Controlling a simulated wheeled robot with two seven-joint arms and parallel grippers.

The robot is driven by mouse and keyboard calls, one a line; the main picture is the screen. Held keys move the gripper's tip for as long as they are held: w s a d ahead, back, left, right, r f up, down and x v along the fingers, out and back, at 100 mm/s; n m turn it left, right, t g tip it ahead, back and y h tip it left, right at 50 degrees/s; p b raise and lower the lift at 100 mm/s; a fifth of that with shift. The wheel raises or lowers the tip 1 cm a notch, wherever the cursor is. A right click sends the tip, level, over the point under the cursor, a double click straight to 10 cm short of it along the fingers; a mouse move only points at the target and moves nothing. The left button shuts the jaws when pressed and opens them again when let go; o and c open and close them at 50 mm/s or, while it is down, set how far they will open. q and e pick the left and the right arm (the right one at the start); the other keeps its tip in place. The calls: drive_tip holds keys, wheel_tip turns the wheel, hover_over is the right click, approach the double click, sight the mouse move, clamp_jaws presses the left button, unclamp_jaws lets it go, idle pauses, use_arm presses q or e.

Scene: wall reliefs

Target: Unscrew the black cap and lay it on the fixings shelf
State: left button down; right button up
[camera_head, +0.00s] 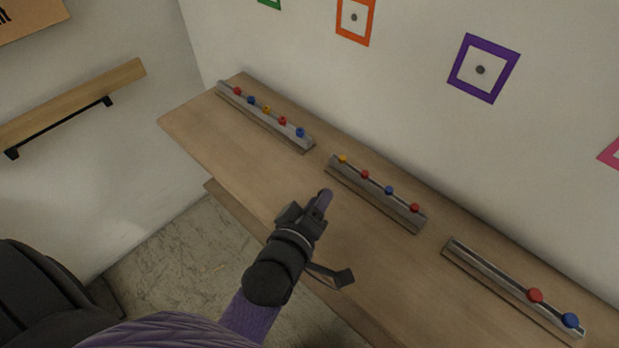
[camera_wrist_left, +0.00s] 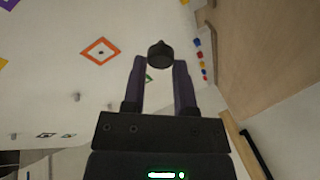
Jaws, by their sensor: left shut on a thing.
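My left gripper (camera_head: 318,205) reaches in over the wooden shelf (camera_head: 215,125) below the wall. In the left wrist view its two purple fingers (camera_wrist_left: 160,75) are shut on the black cap (camera_wrist_left: 160,54), held at their tips. In the head view the black cap (camera_head: 326,192) is a small dark shape at the fingertips, above the shelf, near the middle rail. I cannot tell its height above the wood. My right gripper is not in view.
Metal rails with red, blue and yellow pieces lie along the shelf: a left rail (camera_head: 262,122), a middle rail (camera_head: 376,197) and a right rail (camera_head: 490,270). Bare wood lies in front. Orange (camera_head: 355,17) and purple (camera_head: 484,68) frames with grey studs are on the wall.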

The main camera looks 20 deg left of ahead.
sight(325, 253)
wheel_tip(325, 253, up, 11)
drive_tip(key=p, duration=0.9)
use_arm(q)
drive_tip(key=s+d+f+m+g, duration=0.1)
drive_tip(key=m+g, duration=0.1)
drive_tip(key=s+d+f+m+g, duration=0.1)
drive_tip(key=d+f+g, duration=0.1)
drive_tip(key=shift+s+m+g+h, duration=0.35)
drive_tip(key=shift+m+g+h, duration=0.05)
wheel_tip(325, 253, down, 4)
drive_tip(key=b, duration=0.5)
drive_tip(key=shift+f+b, duration=0.25)
drive_tip(key=shift+b, duration=0.05)
drive_tip(key=shift+f+b, duration=0.35)
drive_tip(key=shift+f, duration=0.2)
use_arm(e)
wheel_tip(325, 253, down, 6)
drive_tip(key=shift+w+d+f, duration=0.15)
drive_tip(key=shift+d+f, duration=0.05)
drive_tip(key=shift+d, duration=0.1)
use_arm(q)
drive_tip(key=shift+c, duration=1.6)
unclamp_jaws()
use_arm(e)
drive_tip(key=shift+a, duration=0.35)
